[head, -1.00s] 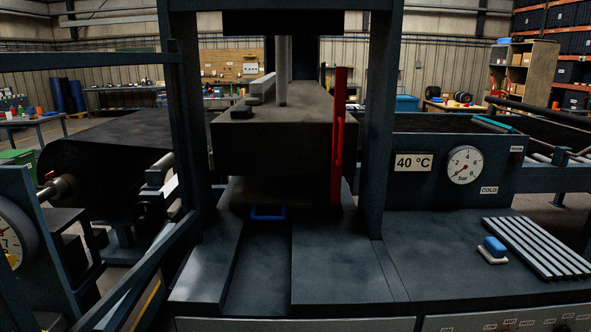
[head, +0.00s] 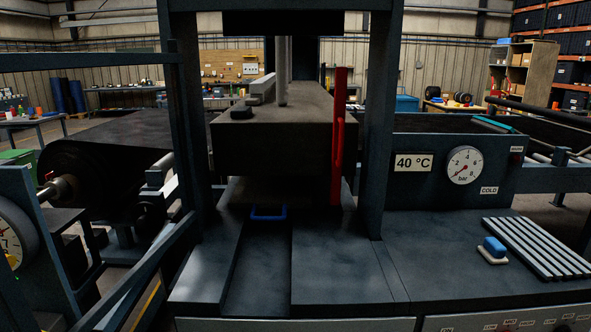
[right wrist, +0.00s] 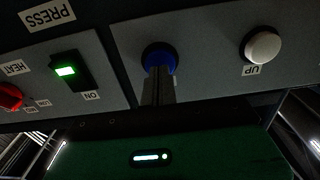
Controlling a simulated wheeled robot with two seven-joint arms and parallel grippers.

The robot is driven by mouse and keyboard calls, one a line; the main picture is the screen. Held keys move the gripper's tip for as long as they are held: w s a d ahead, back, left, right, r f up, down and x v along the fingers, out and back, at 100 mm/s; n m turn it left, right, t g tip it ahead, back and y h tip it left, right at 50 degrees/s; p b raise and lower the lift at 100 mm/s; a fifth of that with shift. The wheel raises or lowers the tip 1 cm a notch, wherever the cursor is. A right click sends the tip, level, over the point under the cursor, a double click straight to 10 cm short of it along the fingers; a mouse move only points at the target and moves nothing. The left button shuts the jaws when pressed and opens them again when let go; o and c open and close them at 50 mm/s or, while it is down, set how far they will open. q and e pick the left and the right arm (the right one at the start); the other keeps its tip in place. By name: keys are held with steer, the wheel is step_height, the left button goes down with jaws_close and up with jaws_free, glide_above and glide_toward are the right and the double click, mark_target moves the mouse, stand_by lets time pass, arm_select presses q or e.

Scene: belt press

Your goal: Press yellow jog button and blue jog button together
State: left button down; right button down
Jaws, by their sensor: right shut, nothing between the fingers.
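The blue jog button (right wrist: 160,52) is a round blue cap on the grey press panel in the right wrist view, where the labels appear upside down. My right gripper (right wrist: 158,85) is shut and empty. Its fingertips are in front of the blue button and hide its lower middle. I cannot tell whether they touch it. The yellow jog button cannot be made out for sure; a small yellow spot (head: 12,261) shows by the gauge at the left edge of the head view. My left gripper is in neither current view.
On the panel, a white UP button (right wrist: 261,46) is right of the blue one. A green-lit ON switch (right wrist: 67,71) and a red HEAT knob (right wrist: 10,97) are to the left. The head view shows the press block (head: 270,145), a red bar (head: 338,140) and a blue handle (head: 268,213).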

steer(key=shift+w, duration=0.6)
stand_by(0.6)
arm_select(q)
steer(key=shift+w+r, duration=0.15)
steer(key=shift+w, duration=0.2)
arm_select(e)
steer(key=shift+w+r, duration=0.1)
steer(key=shift+w, duration=0.25)
arm_select(q)
steer(key=shift+w+r, duration=0.1)
steer(key=shift+r, duration=0.1)
arm_select(e)
steer(key=shift+w+r, duration=0.1)
steer(key=shift+r, duration=0.2)
stand_by(1.6)
arm_select(q)
steer(key=shift+f, duration=0.1)
arm_select(e)
steer(key=shift+f, duration=0.15)
stand_by(2.5)
